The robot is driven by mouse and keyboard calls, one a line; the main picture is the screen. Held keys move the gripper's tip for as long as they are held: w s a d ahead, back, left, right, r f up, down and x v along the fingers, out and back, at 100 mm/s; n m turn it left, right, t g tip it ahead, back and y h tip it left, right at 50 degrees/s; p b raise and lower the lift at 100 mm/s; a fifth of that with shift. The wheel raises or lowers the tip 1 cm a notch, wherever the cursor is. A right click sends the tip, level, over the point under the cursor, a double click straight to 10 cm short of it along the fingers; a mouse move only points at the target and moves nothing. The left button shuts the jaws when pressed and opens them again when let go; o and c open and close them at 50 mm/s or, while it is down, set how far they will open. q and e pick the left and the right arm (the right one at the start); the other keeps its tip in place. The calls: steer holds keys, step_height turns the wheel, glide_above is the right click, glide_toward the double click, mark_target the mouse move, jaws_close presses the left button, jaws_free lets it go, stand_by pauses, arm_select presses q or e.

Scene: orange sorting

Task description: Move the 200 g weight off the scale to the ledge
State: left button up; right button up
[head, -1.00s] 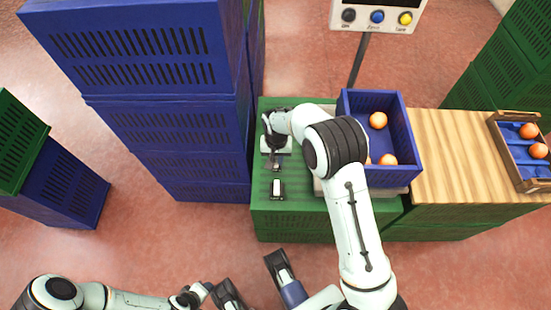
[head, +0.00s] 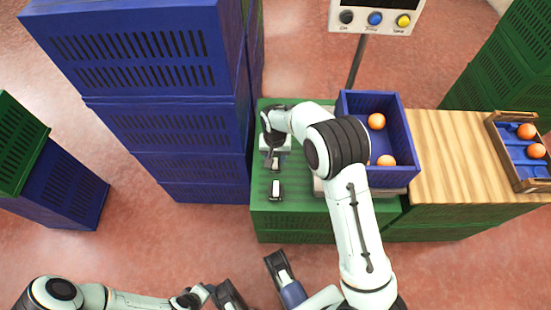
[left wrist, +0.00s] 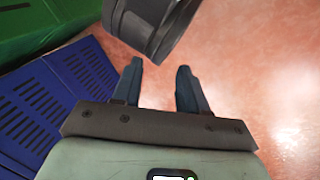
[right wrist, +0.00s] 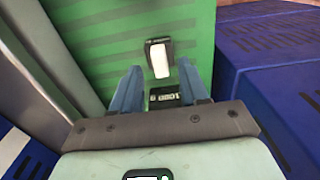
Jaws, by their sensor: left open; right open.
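My right gripper (head: 277,162) is open over the green crate top, left of the scale. In the right wrist view a small dark block with pale markings (right wrist: 164,97) lies between its fingers (right wrist: 159,68). A second dark block with a white top (right wrist: 158,58) lies just beyond the fingertips; it also shows in the head view (head: 276,189). I cannot read which is the 200 g weight. The scale (head: 399,191) is mostly hidden under a blue crate and my arm. The green ledge (head: 295,225) bears both blocks. My left gripper (left wrist: 160,66) is open and empty over the floor.
A blue crate (head: 405,135) with oranges stands on the scale. The scale's display (head: 376,17) rises behind. A wooden board (head: 455,150) and a tray of oranges (head: 519,180) are at right. Tall blue crates (head: 180,135) stand close at left of the ledge.

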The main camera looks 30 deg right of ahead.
mark_target(275, 162)
arm_select(q)
steer(key=shift+g+h, duration=0.4)
steer(key=shift+g, duration=0.3)
steer(key=s+r, duration=0.1)
steer(key=s+d+r+p, duration=0.2)
steer(key=s, duration=0.1)
arm_select(e)
step_height(275, 162, up, 10)
steer(key=shift+r, duration=0.15)
